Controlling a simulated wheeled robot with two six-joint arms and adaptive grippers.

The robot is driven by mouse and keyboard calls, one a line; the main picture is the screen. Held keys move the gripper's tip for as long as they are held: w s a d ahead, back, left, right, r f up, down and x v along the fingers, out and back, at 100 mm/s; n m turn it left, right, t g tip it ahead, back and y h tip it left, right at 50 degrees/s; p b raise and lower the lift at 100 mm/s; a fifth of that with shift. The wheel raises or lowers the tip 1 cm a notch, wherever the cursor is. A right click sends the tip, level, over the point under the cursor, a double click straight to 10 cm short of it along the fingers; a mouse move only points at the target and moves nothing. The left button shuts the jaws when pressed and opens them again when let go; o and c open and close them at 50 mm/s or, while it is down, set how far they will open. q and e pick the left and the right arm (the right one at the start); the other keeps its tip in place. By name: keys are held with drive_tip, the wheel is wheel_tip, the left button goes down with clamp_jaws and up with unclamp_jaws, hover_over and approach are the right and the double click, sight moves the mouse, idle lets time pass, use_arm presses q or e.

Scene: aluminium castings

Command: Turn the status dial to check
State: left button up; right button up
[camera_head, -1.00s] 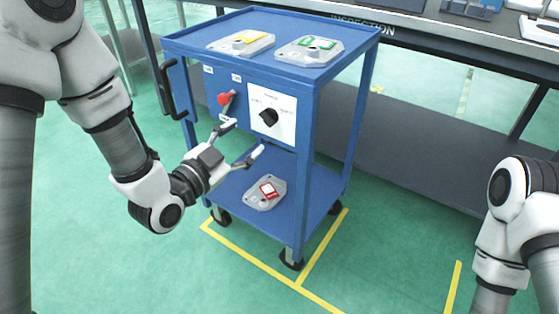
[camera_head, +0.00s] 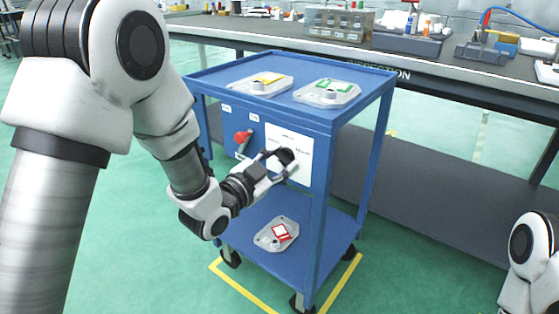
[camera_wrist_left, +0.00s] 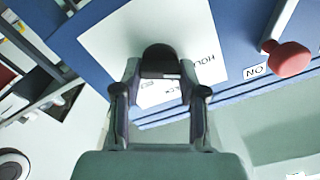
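The status dial is a black knob (camera_head: 287,157) on a white label plate (camera_head: 301,143) on the blue cart's front panel. Its printed words are too small to read in the head view. My left gripper (camera_head: 285,161) is at the dial, with its fingers on either side of the knob. In the left wrist view the knob (camera_wrist_left: 160,60) sits between the two fingertips (camera_wrist_left: 160,72), which look close against its sides. Part of the word HOLD shows beside it; other lettering is partly hidden by the fingers. My right gripper is out of view; only part of that arm shows.
A red-knobbed lever (camera_head: 242,137) is left of the dial, near an ON label (camera_wrist_left: 256,70). Castings with yellow (camera_head: 258,84) and green (camera_head: 327,92) tags lie on the cart top, a red-tagged one (camera_head: 276,234) on the lower shelf. An inspection bench (camera_head: 440,70) stands behind.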

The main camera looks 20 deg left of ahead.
use_arm(q)
drive_tip(key=shift+m, duration=0.4)
drive_tip(key=m+b, duration=0.1)
drive_tip(key=m, duration=0.4)
drive_tip(key=shift+d+f+b, duration=0.1)
drive_tip(key=shift+f+b, duration=0.1)
drive_tip(key=shift+b, duration=0.2)
drive_tip(key=m+b, duration=0.2)
drive_tip(key=m, duration=0.4)
idle(0.4)
drive_tip(key=o, duration=1.2)
drive_tip(key=shift+c, duration=0.2)
drive_tip(key=shift+s, duration=0.1)
drive_tip(key=v, duration=0.7)
drive_tip(key=shift+s, duration=0.15)
